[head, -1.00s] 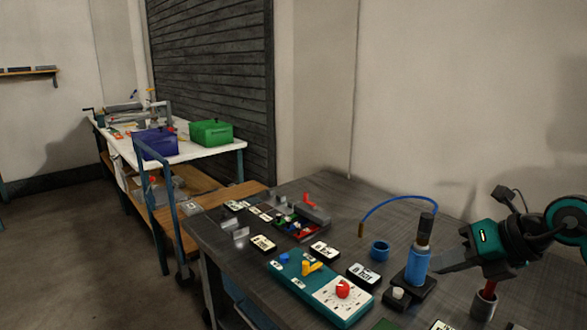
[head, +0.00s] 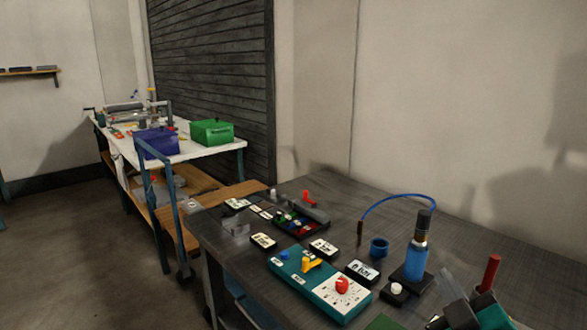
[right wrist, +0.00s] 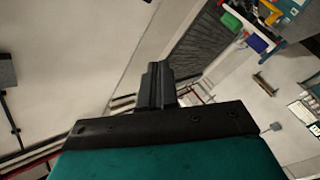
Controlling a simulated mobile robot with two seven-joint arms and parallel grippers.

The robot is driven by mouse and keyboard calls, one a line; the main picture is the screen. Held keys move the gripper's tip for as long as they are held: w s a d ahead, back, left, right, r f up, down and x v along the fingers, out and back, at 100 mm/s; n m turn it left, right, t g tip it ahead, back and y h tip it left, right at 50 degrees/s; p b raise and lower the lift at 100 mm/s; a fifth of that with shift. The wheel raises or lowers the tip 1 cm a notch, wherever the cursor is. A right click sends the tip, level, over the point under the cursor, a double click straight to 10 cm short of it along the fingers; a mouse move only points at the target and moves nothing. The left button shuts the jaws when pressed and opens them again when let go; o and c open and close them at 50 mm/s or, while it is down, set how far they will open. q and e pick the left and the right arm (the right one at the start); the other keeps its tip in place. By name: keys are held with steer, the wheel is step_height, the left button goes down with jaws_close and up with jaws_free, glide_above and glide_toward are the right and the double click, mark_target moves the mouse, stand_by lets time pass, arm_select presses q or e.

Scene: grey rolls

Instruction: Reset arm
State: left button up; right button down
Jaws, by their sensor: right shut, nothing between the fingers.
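My right gripper (head: 449,280) is low at the right edge of the table in the head view, partly cut off by the bottom of the picture. Its teal and black body has the fingers pointing up. In the right wrist view the right gripper's dark fingers (right wrist: 155,82) are together with nothing between them. The blue bottle (head: 415,262) with a black top stands upright on a dark base to the left of the gripper. My left gripper does not show.
A teal panel (head: 300,287) with a red knob (head: 342,285) lies on the dark table (head: 235,265). A blue cup (head: 379,247), a blue curved hose (head: 395,199) and a red rod (head: 490,272) are nearby. A white bench (head: 185,150) with purple and green boxes stands behind left.

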steer(key=s+f+m+g, duration=0.1)
steer(key=s+f+g, duration=0.1)
steer(key=s+f, duration=0.1)
steer(key=s+f+m+g, duration=0.2)
steer(key=s+f+g, duration=0.1)
steer(key=f, duration=0.2)
steer(key=s+d+f+m+g+h, duration=0.1)
steer(key=s+f+g, duration=0.1)
steer(key=f, duration=0.2)
steer(key=shift+s+f+m+g, duration=0.35)
steer(key=shift+s+m+g, duration=0.05)
steer(key=s+a+f+m+g+y, duration=0.1)
steer(key=s+a+f+g, duration=0.1)
steer(key=s+f+g, duration=0.35)
steer(key=s+a+f+g+y, duration=0.1)
steer(key=s+a+f+g, duration=0.15)
steer(key=s, duration=0.65)
steer(key=w+a+f+t+y, duration=0.2)
steer(key=w+f+t, duration=0.6)
steer(key=shift+a+n, duration=0.3)
steer(key=shift+a, duration=0.1)
steer(key=shift+w, duration=0.15)
